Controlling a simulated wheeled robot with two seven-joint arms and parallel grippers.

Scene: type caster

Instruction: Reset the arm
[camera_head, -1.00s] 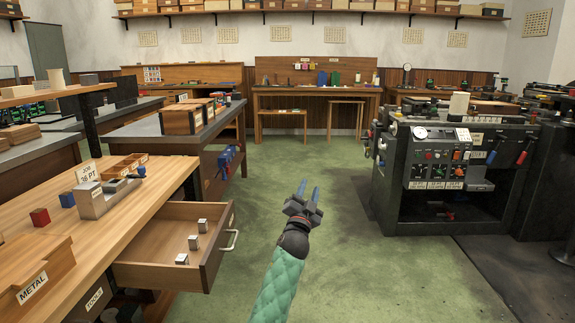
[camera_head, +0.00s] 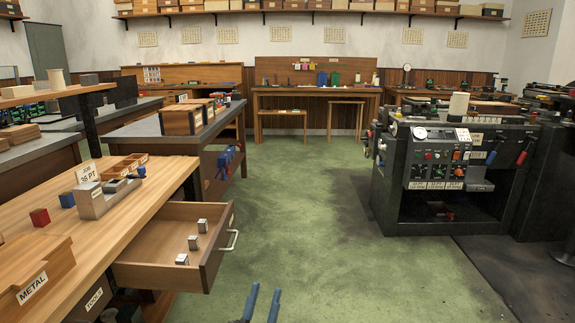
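My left gripper (camera_head: 265,290) shows only at the bottom edge of the head view, low over the green floor. Its two blue fingers point up the picture and stand apart with nothing between them. The rest of the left arm is below the frame. The gripper is to the right of the open wooden drawer (camera_head: 216,258) and touches nothing that I can see. My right gripper is not in view.
The drawer juts out from the wooden workbench (camera_head: 140,215) at left and holds three small metal blocks (camera_head: 194,242). A dark machine (camera_head: 440,185) stands at right. Green floor (camera_head: 310,210) lies clear between them, up to the back table (camera_head: 315,90).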

